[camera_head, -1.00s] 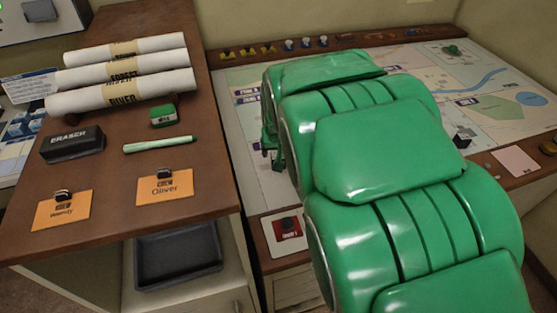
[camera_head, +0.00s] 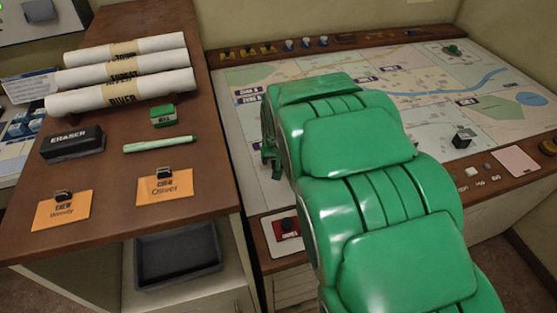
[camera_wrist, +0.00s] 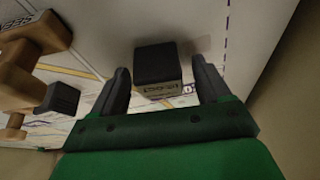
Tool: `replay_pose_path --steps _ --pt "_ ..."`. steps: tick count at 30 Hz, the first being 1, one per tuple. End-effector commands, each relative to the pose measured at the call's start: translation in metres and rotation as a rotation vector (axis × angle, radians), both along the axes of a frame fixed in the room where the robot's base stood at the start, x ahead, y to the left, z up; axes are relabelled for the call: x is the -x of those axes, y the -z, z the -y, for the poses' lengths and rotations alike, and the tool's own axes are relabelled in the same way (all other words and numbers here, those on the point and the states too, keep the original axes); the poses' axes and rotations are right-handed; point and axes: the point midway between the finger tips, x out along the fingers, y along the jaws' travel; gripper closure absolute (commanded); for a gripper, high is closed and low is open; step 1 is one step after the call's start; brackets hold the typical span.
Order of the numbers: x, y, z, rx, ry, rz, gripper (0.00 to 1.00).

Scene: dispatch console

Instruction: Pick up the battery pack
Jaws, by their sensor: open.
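No thing that I can surely read as the battery pack shows. In the wrist view, a small black-topped block (camera_wrist: 157,70) with a pale labelled side stands on the map board; its lettering is not clear. My gripper (camera_wrist: 165,85) is open, with one dark finger on each side of the block and gaps between. In the head view, my green arm hides that block and most of my gripper (camera_head: 271,160), which is over the left part of the map board (camera_head: 258,190). Another black cube (camera_head: 462,137) stands at the board's right.
Left of my arm, a brown counter (camera_head: 105,185) holds rolled maps (camera_head: 120,92), a black eraser (camera_head: 72,143), a green marker (camera_head: 160,145) and orange crew cards (camera_head: 164,187). In the wrist view, a brown object (camera_wrist: 35,50) and a dark block (camera_wrist: 62,98) are close to the left finger.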

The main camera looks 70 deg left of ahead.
Motion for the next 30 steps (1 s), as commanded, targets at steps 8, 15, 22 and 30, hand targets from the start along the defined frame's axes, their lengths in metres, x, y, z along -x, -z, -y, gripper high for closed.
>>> replay_pose_path --steps 8,15,22,30 --pt "0.0 0.0 0.0 0.0 0.0 0.0 0.59" --pt "0.0 0.0 0.0 0.0 0.0 0.0 0.84" --pt "0.0 -0.003 0.0 -0.001 0.0 0.0 0.84" --pt "-0.001 -0.033 -0.001 -0.005 0.001 0.001 0.84"
